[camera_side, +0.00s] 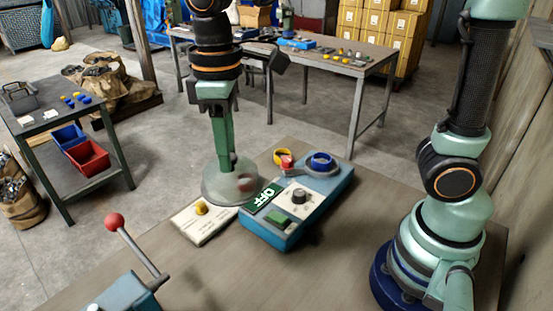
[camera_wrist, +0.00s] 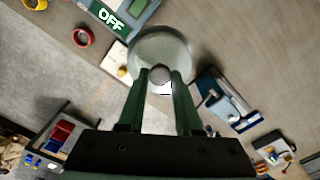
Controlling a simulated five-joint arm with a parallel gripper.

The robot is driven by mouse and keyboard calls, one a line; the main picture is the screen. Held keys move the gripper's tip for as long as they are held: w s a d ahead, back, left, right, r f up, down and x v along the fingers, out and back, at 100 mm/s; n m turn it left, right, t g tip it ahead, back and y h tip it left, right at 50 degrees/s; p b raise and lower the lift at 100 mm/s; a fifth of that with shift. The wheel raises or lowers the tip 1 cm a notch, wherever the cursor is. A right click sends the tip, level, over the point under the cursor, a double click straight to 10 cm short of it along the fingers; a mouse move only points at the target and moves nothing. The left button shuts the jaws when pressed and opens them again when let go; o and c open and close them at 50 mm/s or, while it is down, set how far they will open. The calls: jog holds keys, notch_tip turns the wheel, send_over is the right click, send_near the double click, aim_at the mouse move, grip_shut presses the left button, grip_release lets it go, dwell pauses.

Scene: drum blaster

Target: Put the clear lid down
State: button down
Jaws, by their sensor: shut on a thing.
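The clear lid (camera_side: 222,190) is a round see-through disc with a small knob. My gripper (camera_side: 236,165) is shut on its knob and holds it beside the left end of the blue control box (camera_side: 275,232). In the wrist view the lid (camera_wrist: 173,45) shows beyond my fingertips (camera_wrist: 160,82), with the grey knob between them. I cannot tell whether the lid touches the table or the box.
A red-ball lever (camera_side: 115,222) stands at the front left. The tabletop (camera_side: 235,275) in front of the box is bare.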

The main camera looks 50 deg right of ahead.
jog(key=shift+s+a+f, duration=0.15)
jog(key=shift+a+f, duration=0.15)
jog(key=shift+f, duration=0.05)
notch_tip(320, 180, down, 20)
jog(key=shift+r, duration=0.2)
jog(key=shift+f, duration=0.1)
jog(key=c, duration=0.6)
grip_release()
notch_tip(320, 180, up, 12)
jog(key=f, duration=0.1)
jog(key=s+d+r+m+t, duration=0.1)
jog(key=d+r+m+t, duration=0.1)
jog(key=d+r, duration=0.3)
jog(key=s+d+r+m+t, duration=0.2)
jog(key=d+r+m+t, duration=0.1)
jog(key=d, duration=0.8)
jog(key=shift+d+r+m+t, duration=0.3)
jog(key=shift+r+m, duration=0.55)
jog(key=shift+m, duration=0.35)
